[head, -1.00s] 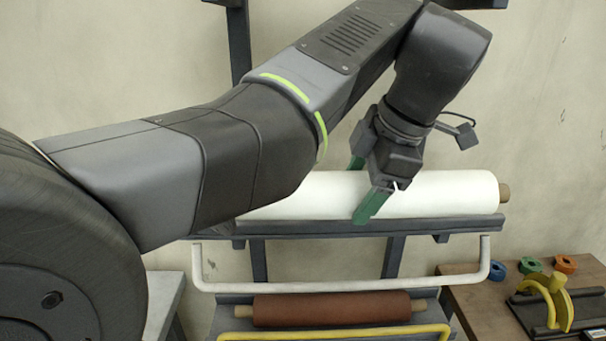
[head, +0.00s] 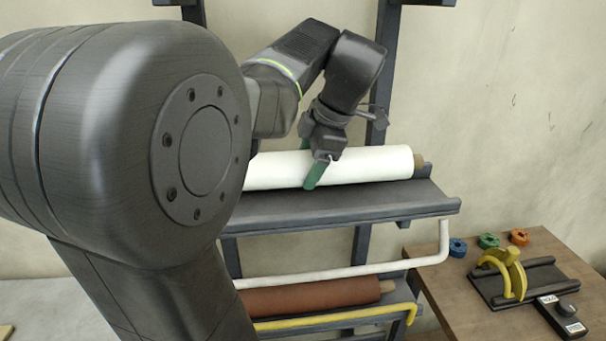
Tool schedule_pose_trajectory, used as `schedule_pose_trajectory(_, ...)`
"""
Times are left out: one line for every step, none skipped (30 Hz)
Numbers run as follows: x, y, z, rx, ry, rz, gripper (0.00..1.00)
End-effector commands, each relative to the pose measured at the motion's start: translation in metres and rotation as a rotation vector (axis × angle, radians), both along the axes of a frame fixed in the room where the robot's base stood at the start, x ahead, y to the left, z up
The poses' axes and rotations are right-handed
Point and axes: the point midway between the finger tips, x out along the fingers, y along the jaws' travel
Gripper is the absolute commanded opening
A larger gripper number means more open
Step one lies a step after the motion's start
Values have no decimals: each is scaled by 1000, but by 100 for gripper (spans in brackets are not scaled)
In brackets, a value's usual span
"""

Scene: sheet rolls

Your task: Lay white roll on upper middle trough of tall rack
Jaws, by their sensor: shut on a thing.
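The white roll (head: 375,164) has a brown core end and lies level along the back of a dark grey trough (head: 400,202) of the tall rack (head: 362,245). My gripper (head: 315,174), with green fingers, is shut on the white roll near the middle of its visible length. The left part of the roll and of the trough is hidden behind my arm. I cannot tell whether the roll rests on the trough or is held just above it.
A white bar (head: 400,264) runs in front of the rack below this trough. A brown roll (head: 310,297) lies on the trough below, behind a yellow bar (head: 340,318). A wooden table (head: 440,290) at right holds coloured tape rings (head: 489,241) and a yellow-handled tool (head: 513,275).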

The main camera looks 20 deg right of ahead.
Motion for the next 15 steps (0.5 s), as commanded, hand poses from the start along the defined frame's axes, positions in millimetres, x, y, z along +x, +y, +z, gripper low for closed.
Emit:
schedule_pose_trajectory(0, 0, 0, -2, -3, 0, 17)
schedule_pose_trajectory(0, 0, -2, -1, -2, 0, 17)
schedule_pose_trajectory(0, 0, -6, -1, -1, 1, 17)
schedule_pose_trajectory(0, 0, -10, 0, 0, 0, 17)
schedule_pose_trajectory(0, 0, -14, 0, 0, 0, 17)
schedule_pose_trajectory(0, 0, -20, 1, 1, 0, 17)
schedule_pose_trajectory(0, 0, -24, 0, 0, -1, 17)
schedule_pose_trajectory(0, 0, -28, 1, 0, -1, 17)
schedule_pose_trajectory(0, 0, -32, 0, 0, 0, 17)
schedule_pose_trajectory(1, 0, -33, -1, -1, 1, 17)
schedule_pose_trajectory(2, 0, -34, 0, -2, 2, 17)
schedule_pose_trajectory(3, -1, -36, -1, -3, 1, 17)
schedule_pose_trajectory(4, -1, -38, -1, -4, 1, 17)
schedule_pose_trajectory(4, -1, -38, -2, -5, 0, 17)
schedule_pose_trajectory(4, -1, -39, -3, -5, 1, 17)
